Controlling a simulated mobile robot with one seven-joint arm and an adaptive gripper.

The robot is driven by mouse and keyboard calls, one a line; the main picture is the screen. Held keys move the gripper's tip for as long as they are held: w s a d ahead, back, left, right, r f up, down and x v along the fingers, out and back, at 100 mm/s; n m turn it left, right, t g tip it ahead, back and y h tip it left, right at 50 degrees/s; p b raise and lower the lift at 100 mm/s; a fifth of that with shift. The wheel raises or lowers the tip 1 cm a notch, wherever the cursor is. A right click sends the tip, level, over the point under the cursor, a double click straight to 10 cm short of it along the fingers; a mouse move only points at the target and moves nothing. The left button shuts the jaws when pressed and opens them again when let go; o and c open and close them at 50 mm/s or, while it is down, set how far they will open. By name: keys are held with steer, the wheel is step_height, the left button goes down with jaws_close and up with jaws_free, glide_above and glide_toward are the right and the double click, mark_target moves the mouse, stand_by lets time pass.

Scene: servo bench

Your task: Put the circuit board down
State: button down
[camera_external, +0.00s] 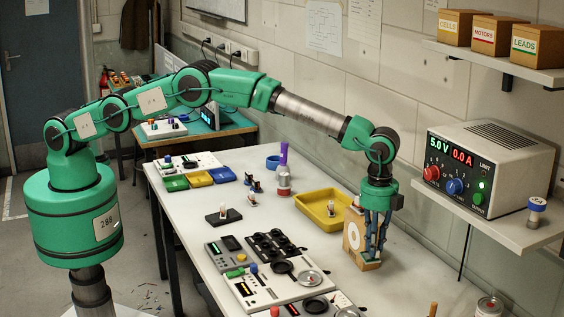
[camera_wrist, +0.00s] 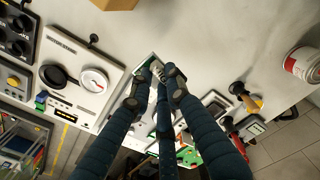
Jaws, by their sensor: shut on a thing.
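My gripper (camera_external: 376,252) points down at the right side of the white bench, with its dark blue fingers closed. In the wrist view the fingertips (camera_wrist: 160,74) come together on a small, pale, green-edged piece (camera_wrist: 147,62), which looks like the circuit board seen nearly edge-on. The fingers cover most of it.
A yellow tray (camera_external: 301,203) lies behind and left of the gripper. Panels with dials (camera_external: 277,284) fill the near-left bench. A power supply (camera_external: 482,165) stands on the right shelf. A red-and-white can (camera_wrist: 303,64) is at the wrist view's right. Bare bench (camera_external: 185,222) shows at left.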

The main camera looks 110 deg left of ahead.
step_height(320, 180, up, 10)
steer(key=s+a+n+p, duration=0.1)
steer(key=s+a+n, duration=0.3)
steer(key=a, duration=1)
steer(key=s+a+n+p, duration=0.1)
steer(key=s+a, duration=0.6)
steer(key=a, duration=0.7)
steer(key=s+a+n+p, duration=0.2)
steer(key=s+a+n, duration=0.4)
steer(key=s+a, duration=1.3)
steer(key=s+a+n+p, duration=0.15)
steer(key=s+a, duration=0.25)
steer(key=s, duration=0.7)
steer(key=s+a+n, duration=0.3)
steer(key=s+a, duration=0.2)
steer(key=s, duration=0.6)
steer(key=s+n+p, duration=0.1)
steer(key=s+n, duration=0.4)
steer(key=s, duration=1.9)
steer(key=f, duration=1.6)
steer(key=shift+w+d+f, duration=0.1)
steer(key=shift+w+d, duration=0.2)
steer(key=shift+d, duration=0.05)
